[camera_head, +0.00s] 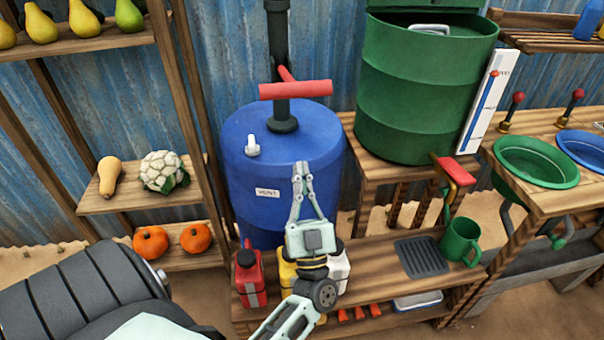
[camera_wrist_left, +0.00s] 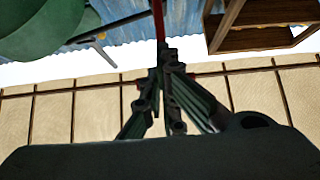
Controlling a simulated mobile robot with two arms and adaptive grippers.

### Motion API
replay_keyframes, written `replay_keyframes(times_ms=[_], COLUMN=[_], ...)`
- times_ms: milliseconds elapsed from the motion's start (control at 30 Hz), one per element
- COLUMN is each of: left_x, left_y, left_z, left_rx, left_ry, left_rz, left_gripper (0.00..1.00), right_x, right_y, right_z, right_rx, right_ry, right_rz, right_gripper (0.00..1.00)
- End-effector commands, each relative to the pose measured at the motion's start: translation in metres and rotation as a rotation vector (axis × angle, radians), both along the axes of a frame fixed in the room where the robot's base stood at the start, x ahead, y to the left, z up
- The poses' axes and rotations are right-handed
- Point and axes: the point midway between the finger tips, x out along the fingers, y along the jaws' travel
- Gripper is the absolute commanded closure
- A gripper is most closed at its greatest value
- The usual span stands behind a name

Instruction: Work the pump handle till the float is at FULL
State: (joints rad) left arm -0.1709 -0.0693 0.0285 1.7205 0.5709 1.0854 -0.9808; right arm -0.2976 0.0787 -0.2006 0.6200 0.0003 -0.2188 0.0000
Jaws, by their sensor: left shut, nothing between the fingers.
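The pump handle (camera_head: 295,90), a red T-bar, sits on a dark upright pipe on top of the blue drum (camera_head: 250,165). My left gripper (camera_head: 301,168) is shut and empty, in front of the drum in the picture and apart from the handle. Its fingers also show closed together in the left wrist view (camera_wrist_left: 165,52), with a thin red strip beyond them that I cannot identify. The white gauge board (camera_head: 502,85) stands beside the green barrel (camera_head: 400,85). Its red float (camera_head: 494,74) is near the top, level with a red mark; the lettering is too small to read. My right gripper is out of view.
A red-handled tap (camera_head: 455,170) is above a green mug (camera_head: 461,242) and drip grate (camera_head: 421,257). Small cans, including a red one (camera_head: 250,275), stand by the drum. A produce shelf (camera_head: 95,200) is left.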

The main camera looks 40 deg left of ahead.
Motion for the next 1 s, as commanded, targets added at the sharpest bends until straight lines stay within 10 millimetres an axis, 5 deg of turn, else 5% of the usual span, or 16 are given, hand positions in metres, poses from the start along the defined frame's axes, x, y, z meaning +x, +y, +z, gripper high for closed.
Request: replay_keyframes(times_ms=[500,1000], left_x=[-0.032,-0.034], left_y=[-0.038,-0.040], left_z=[-0.050,-0.052], left_rx=[-0.002,0.000], left_ry=[0.002,0.001], left_rz=[-0.001,-0.001], left_gripper=[1.00,1.00], right_x=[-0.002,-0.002], right_y=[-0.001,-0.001], right_z=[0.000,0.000], right_rx=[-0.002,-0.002], right_ry=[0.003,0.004], right_rz=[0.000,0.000], right_gripper=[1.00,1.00])
